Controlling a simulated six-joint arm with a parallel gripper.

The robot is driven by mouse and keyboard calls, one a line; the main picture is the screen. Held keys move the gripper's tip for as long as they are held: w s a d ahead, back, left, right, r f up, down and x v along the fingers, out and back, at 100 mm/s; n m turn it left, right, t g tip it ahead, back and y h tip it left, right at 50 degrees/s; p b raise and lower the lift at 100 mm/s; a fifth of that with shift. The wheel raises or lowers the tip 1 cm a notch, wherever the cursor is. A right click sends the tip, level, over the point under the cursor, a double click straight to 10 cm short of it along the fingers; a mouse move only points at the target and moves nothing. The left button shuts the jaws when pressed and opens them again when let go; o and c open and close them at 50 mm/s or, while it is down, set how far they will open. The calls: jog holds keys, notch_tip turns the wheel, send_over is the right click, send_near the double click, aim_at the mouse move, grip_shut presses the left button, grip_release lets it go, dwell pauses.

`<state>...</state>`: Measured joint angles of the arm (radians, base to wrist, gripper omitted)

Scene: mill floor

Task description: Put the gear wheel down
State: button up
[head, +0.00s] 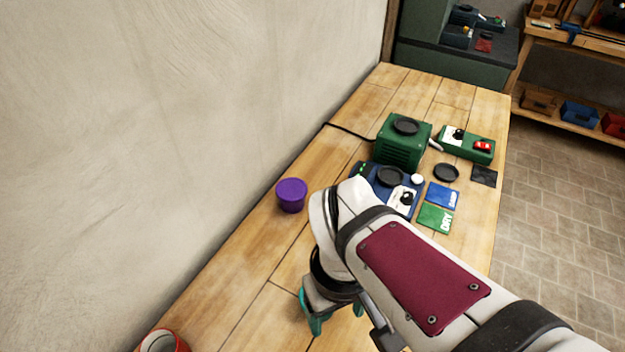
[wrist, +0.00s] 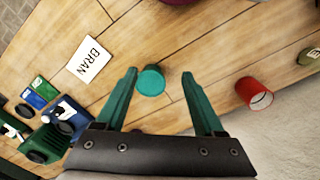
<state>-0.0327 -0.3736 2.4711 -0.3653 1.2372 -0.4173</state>
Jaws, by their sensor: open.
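I cannot make out a gear wheel for certain in either view. My gripper (wrist: 159,75) is open, its two teal fingers spread wide with nothing held between them. In the head view my gripper (head: 332,316) points down over the bench, partly hidden by my arm. A round teal, lidded-looking piece (wrist: 151,80) sits on the bench beyond the gap between the fingertips, apart from both fingers. Dark discs lie on the green machine (head: 402,148) and the blue machine (head: 368,172); another dark disc (head: 446,173) lies near them.
A purple tub (head: 291,196) stands near the wall. A red can (wrist: 254,93) and an olive item (wrist: 310,56) are at the right in the wrist view. A white BRAN card (wrist: 89,60) lies flat. Blue (head: 443,195) and green (head: 435,217) cards lie by the machines.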

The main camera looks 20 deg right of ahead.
jog(key=w+d+f+n+t+h, duration=0.1)
jog(key=w+d+f+n+h, duration=0.1)
jog(key=w+n, duration=0.75)
jog(key=w+d+f+n+t+h, duration=0.1)
jog(key=w+f+n+h, duration=0.15)
jog(key=w+n, duration=0.65)
jog(key=d+f+n, duration=0.1)
jog(key=f, duration=0.4)
jog(key=d+f+n, duration=0.1)
jog(key=d+f, duration=0.1)
jog(key=f, duration=0.3)
jog(key=d+f+n+y, duration=0.1)
jog(key=f+n, duration=0.1)
jog(key=f, duration=0.3)
jog(key=shift+w+d+f, duration=0.2)
jog(key=shift+w+d, duration=0.05)
jog(key=shift+d, duration=0.15)
grip_shut()
